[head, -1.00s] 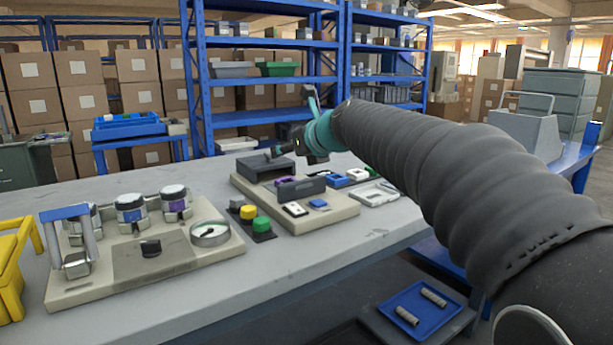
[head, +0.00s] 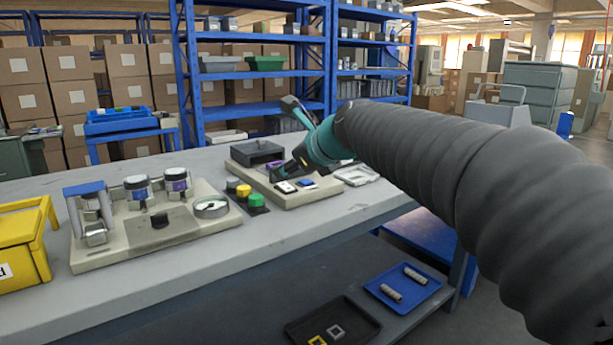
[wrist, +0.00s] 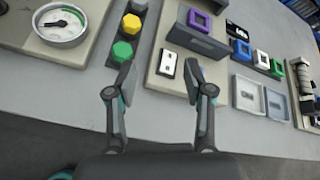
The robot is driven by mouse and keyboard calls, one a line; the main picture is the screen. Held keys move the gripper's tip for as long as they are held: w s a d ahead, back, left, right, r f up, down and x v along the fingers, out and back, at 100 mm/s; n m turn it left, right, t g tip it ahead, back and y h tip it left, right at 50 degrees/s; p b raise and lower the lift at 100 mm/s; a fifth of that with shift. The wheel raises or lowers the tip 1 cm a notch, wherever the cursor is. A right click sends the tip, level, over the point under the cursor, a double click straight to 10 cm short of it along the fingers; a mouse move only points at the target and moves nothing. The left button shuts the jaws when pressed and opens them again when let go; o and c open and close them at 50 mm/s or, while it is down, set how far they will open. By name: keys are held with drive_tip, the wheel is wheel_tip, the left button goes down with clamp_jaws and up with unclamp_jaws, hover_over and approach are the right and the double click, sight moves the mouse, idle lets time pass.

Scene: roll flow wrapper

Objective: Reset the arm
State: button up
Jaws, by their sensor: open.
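My gripper (wrist: 158,84) is open and empty in the wrist view, above the front edge of the bench. Its left finger is near the green button (wrist: 122,52), and its right finger is near the front of the beige base plate (wrist: 157,80). A white plate with a dark slot (wrist: 168,64) on that base shows between the fingers. In the head view, my arm reaches in from the right, and its end hides part of the beige base (head: 297,200). The fingertips are hard to make out there.
A station with jars and a dial gauge (head: 211,208) stands on the left of the bench (head: 290,235). A yellow bin (head: 22,245) is at its left end. A blue tray (head: 415,297) with two rolls and a dark tray (head: 362,322) lie on the lower shelf.

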drive_tip(key=s+d+f+n+g+h, duration=0.1)
drive_tip(key=s+d+f+n+h, duration=0.1)
drive_tip(key=s+d+f+n, duration=0.4)
drive_tip(key=s+d+f+n+g+h, duration=0.2)
drive_tip(key=s+d+f+n, duration=0.4)
drive_tip(key=s, duration=0.9)
drive_tip(key=s+d+f+n+g+h, duration=0.1)
drive_tip(key=s+d+f+n+h, duration=0.1)
drive_tip(key=s+d+f+n, duration=0.4)
drive_tip(key=s+f+n, duration=0.5)
drive_tip(key=n, duration=0.1)
drive_tip(key=shift+s+d+g+h, duration=0.15)
drive_tip(key=shift+d+g+h, duration=0.15)
drive_tip(key=shift+d+h, duration=0.1)
drive_tip(key=shift+r, duration=0.1)
